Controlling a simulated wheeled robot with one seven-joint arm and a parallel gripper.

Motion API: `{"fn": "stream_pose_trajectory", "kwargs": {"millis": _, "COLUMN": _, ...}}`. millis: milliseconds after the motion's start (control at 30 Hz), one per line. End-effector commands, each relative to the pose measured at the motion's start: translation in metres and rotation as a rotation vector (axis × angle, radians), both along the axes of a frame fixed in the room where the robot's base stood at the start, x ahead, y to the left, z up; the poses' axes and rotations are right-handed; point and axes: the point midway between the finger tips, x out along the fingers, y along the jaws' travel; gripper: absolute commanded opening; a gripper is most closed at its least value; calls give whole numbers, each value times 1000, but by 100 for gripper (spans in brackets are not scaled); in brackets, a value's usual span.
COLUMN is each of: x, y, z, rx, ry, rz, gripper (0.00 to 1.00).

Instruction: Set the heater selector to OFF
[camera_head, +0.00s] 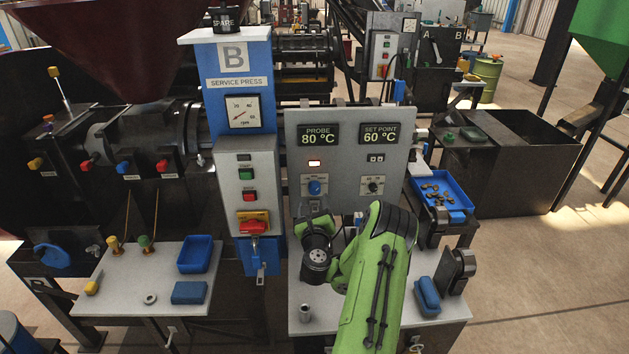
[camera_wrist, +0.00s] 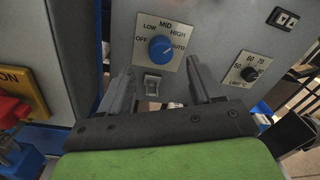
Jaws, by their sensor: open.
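The heater selector is a round blue knob (camera_wrist: 160,48) on a white plate marked OFF, LOW, MID, HIGH and AUTO in the wrist view. I cannot tell surely which mark its pointer faces. It also shows as a blue knob (camera_head: 315,187) on the grey panel in the head view. My gripper (camera_wrist: 160,72) is open and empty, its two dark fingers spread below and either side of the knob, apart from it. In the head view my gripper (camera_head: 317,214) is just below the knob, in front of the panel.
The grey panel (camera_head: 348,150) shows PROBE 80 °C and SET POINT 60 °C. A black set-point dial (camera_wrist: 249,74) is right of the selector. A small rocker switch (camera_wrist: 152,83) sits below the knob. A red handle (camera_head: 253,227) is on the left cabinet.

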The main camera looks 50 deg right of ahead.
Motion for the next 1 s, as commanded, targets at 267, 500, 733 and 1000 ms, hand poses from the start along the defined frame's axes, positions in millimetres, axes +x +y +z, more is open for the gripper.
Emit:
{"fn": "stream_pose_trajectory", "kwargs": {"millis": 267, "x": 16, "y": -21, "z": 7, "rx": -1, "ry": -2, "rz": -1, "gripper": 64}}
{"fn": "stream_pose_trajectory", "kwargs": {"millis": 500, "x": 34, "y": -43, "z": 4, "rx": -1, "ry": -2, "rz": -1, "gripper": 64}}
{"fn": "stream_pose_trajectory", "kwargs": {"millis": 733, "x": 38, "y": -49, "z": 0, "rx": 2, "ry": 1, "rz": -2, "gripper": 64}}
{"fn": "stream_pose_trajectory", "kwargs": {"millis": 1000, "x": 38, "y": -49, "z": -1, "rx": 0, "ry": 2, "rz": -2, "gripper": 44}}
